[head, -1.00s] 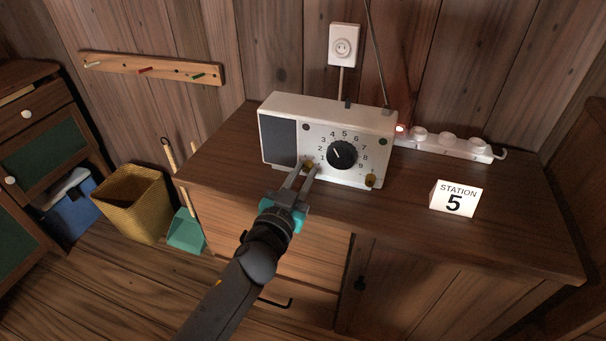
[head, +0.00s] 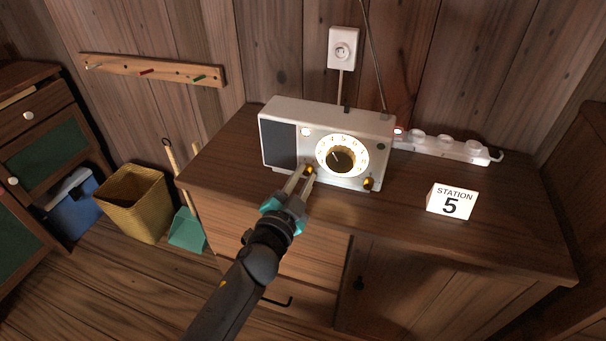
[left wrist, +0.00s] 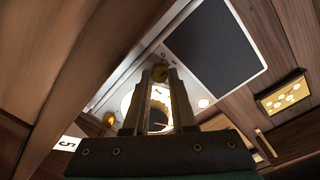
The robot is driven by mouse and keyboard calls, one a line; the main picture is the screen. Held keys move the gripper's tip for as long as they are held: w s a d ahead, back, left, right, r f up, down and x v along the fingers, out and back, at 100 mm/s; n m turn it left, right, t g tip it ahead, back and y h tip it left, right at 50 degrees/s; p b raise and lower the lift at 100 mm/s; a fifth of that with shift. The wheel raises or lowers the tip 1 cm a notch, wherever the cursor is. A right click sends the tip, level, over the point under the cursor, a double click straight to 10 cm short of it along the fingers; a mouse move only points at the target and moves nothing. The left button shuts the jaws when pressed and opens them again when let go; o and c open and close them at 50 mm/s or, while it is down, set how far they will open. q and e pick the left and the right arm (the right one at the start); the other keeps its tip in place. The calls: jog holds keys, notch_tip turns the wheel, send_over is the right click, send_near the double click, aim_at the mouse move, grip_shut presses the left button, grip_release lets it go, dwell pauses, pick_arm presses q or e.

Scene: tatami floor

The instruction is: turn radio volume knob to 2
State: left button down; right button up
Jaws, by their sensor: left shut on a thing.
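A white radio (head: 290,107) stands on the wooden cabinet, with a dark speaker panel (head: 278,142) at its left. Its round dial (head: 342,156) glows, with a black knob in the middle whose pointer slants to the upper left; the lit numbers are hard to read. A small brass knob (head: 310,170) sits at the dial's lower left and another brass knob (head: 369,184) at its lower right. My left gripper (head: 307,174) is shut on the lower-left brass knob, which also shows between the fingertips in the left wrist view (left wrist: 161,73). Its marks are not readable.
A "STATION 5" card (head: 451,202) stands right of the radio. A white power strip (head: 445,147) with a red light lies behind it. An antenna (head: 374,60) rises from the radio. The cabinet top (head: 500,205) is clear at the right.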

pick_arm(q)
jog(key=m, duration=0.2)
jog(key=shift+m, duration=0.4)
jog(key=m+p, duration=0.1)
jog(key=m, duration=0.1)
jog(key=shift+m, duration=0.4)
jog(key=m, duration=0.5)
jog(key=shift+y, duration=0.3)
jog(key=shift+m, duration=1.4)
pick_arm(e)
jog(key=s+f, duration=0.2)
jog(key=f, duration=0.1)
jog(key=shift+d+g, duration=0.15)
jog(key=shift+g, duration=0.15)
pick_arm(q)
jog(key=c, duration=0.7)
grip_release()
pick_arm(e)
jog(key=shift+r, duration=0.1)
